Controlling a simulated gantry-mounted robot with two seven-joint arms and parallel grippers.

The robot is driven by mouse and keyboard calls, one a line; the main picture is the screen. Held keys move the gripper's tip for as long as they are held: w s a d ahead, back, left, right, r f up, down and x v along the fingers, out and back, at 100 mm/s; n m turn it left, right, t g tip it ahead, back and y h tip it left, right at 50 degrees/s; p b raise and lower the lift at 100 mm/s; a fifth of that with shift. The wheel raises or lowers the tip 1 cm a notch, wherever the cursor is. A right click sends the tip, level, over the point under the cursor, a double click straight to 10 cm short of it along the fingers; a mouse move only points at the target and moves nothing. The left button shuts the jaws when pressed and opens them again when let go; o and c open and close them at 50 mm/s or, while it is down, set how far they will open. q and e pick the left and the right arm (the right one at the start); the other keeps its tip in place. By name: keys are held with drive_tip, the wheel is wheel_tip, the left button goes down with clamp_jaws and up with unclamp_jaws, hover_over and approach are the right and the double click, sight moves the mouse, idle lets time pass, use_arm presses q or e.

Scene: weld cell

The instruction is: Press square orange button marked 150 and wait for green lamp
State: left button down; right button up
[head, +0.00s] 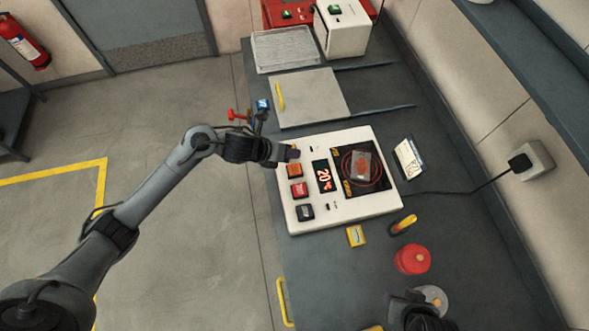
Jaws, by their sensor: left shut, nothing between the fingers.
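A white control box (350,212) lies on the grey bench with a column of square buttons along its left side. An orange button (294,170) is at the top of the visible ones, above a red button (299,189) and a dark button (305,212). Their markings are too small to read. A display (324,176) shows red digits, apparently 20, turned sideways. I see no lit green lamp on the box. My left gripper (292,153) is shut and empty at the box's upper left corner, just above the orange button in the picture; contact cannot be told. A dark shape (424,314) at the bottom edge may be my right gripper.
A red round object (412,260), a yellow block (355,236) and a yellow-black cylinder (404,223) sit nearer. Behind are a grey plate (310,97) and a white unit (342,30). A cable runs to a wall socket (533,160).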

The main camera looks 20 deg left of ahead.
use_arm(q)
drive_tip(key=b, duration=0.3)
hover_over(292, 170)
wheel_tip(292, 170, down, 5)
drive_tip(key=shift+a+r, duration=0.1)
drive_tip(key=shift+f+b, duration=0.8)
use_arm(e)
drive_tip(key=shift+f, duration=2.65)
use_arm(q)
drive_tip(key=shift+f, duration=0.15)
use_arm(e)
drive_tip(key=shift+f, duration=0.1)
use_arm(q)
drive_tip(key=shift+f+b, duration=0.25)
drive_tip(key=shift+b, duration=0.2)
use_arm(e)
drive_tip(key=shift+f, duration=0.35)
use_arm(q)
drive_tip(key=shift+f, duration=0.15)
use_arm(e)
drive_tip(key=shift+d+f, duration=0.1)
drive_tip(key=shift+f, duration=0.05)
